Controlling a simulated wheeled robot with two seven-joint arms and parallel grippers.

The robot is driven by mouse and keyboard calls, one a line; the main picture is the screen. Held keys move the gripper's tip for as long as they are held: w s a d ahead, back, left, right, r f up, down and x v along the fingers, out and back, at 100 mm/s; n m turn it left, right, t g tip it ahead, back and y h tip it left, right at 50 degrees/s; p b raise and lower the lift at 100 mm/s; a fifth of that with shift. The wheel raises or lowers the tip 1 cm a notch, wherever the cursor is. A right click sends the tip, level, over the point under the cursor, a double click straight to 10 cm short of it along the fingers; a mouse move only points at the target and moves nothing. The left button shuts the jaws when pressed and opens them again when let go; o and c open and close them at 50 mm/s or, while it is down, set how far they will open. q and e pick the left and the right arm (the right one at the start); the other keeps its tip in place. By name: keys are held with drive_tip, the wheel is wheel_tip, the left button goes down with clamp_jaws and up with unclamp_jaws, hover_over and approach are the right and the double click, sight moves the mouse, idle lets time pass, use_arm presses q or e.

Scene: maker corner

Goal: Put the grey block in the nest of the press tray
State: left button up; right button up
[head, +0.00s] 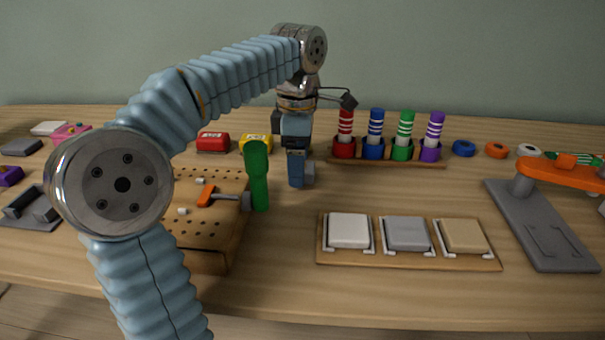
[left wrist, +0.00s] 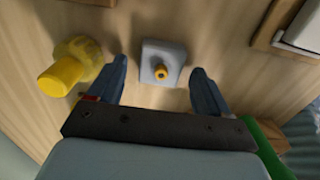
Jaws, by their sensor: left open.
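My left gripper (head: 297,178) points down over the middle of the table, right of the green-handled tool. Its fingers are open. The orange-armed press (head: 565,176) stands at the right on a grey base (head: 530,215) with an outlined recess, which looks empty. My right gripper is not in view.
A wooden board (head: 345,258) holds white, grey and tan pads. A marker rack (head: 385,162) stands behind. The pegboard block (head: 205,258) and green-handled tool (head: 257,175) are close left. A yellow item (left wrist: 65,72) lies left of the fingers. Table between board and rack is clear.

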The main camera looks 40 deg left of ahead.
use_arm(q)
drive_tip(key=shift+c, duration=0.3)
drive_tip(key=c, duration=1.2)
